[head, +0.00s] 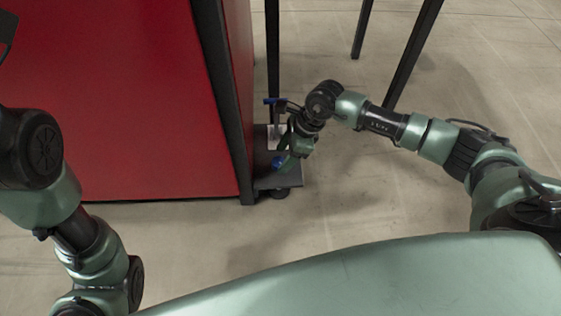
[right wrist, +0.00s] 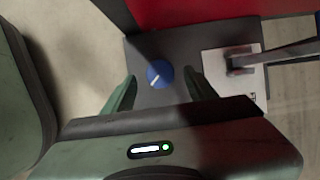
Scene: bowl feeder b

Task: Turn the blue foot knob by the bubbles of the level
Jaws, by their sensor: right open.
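The blue foot knob (head: 278,162) sits on the dark foot plate beside the red cabinet. In the right wrist view the knob (right wrist: 160,73) is round, with a white pointer line slanting to the lower left. My right gripper (head: 284,156) is at the knob. In the right wrist view its open fingers (right wrist: 160,78) stand on either side of the knob, with a visible gap on both sides. I cannot make out the level or its bubbles. My left gripper is out of view; only its arm shows.
The red cabinet (head: 120,100) with a dark corner post rises left of the knob. The dark foot plate (right wrist: 138,50) carries a pale plate (right wrist: 220,68) with a dark fitting, close right of the knob in the wrist view. Open floor (head: 370,190) lies to the right.

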